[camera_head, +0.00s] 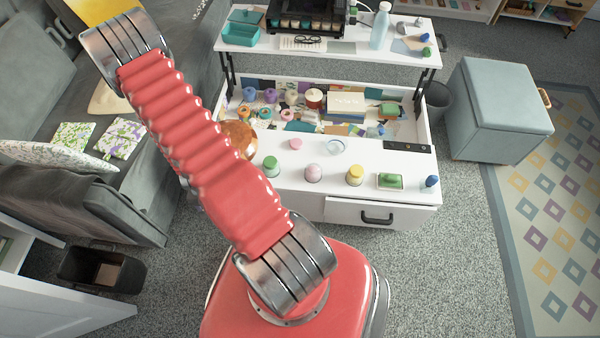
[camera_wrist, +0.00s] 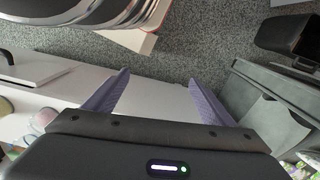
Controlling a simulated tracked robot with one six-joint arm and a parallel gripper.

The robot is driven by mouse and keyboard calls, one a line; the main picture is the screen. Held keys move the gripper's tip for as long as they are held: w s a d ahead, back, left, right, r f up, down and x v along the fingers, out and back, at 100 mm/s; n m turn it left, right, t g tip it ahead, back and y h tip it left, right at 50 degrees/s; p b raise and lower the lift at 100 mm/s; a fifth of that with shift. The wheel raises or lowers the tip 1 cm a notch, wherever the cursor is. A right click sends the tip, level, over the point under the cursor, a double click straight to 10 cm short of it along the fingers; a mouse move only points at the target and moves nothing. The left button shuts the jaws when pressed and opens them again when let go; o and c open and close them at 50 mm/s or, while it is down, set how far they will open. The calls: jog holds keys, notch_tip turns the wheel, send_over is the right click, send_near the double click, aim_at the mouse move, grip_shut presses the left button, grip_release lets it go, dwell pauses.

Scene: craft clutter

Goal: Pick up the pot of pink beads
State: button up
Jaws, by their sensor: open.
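The pot of pink beads (camera_head: 313,173) stands upright on the white desk's front ledge (camera_head: 335,189), between a green-lidded pot (camera_head: 271,167) and a yellow-lidded pot (camera_head: 355,175). My gripper (camera_wrist: 158,77) shows in the wrist view with its two purple fingers spread wide and nothing between them. The fingers are over the desk's edge and the grey floor. A pale pinkish rounded thing shows at the left in the wrist view, partly hidden by the gripper body; I cannot tell for sure whether it is the pot. My gripper cannot be made out in the head view.
A small pink thing (camera_head: 295,143), a clear dish (camera_head: 335,146), a green block on a tray (camera_head: 390,181) and a blue bottle (camera_head: 432,182) share the ledge. The open compartment behind holds many craft items. An amber bowl (camera_head: 240,138) is partly behind my arm. A grey sofa (camera_head: 150,190) stands left.

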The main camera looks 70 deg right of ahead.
jog(key=s+d+f+m+g+h, duration=0.1)
jog(key=s+d+f+m+h, duration=0.15)
jog(key=s+f, duration=0.2)
jog(key=s+d+f+m+h, duration=0.1)
jog(key=s+d+f, duration=0.25)
jog(key=f, duration=0.25)
jog(key=m+g+h, duration=0.4)
jog(key=m+h, duration=0.1)
jog(key=h, duration=0.4)
send_near(308, 176)
jog(key=shift+d, duration=0.1)
jog(key=shift+s, duration=0.1)
jog(key=shift+x, duration=4.3)
jog(key=shift+x, duration=2.65)
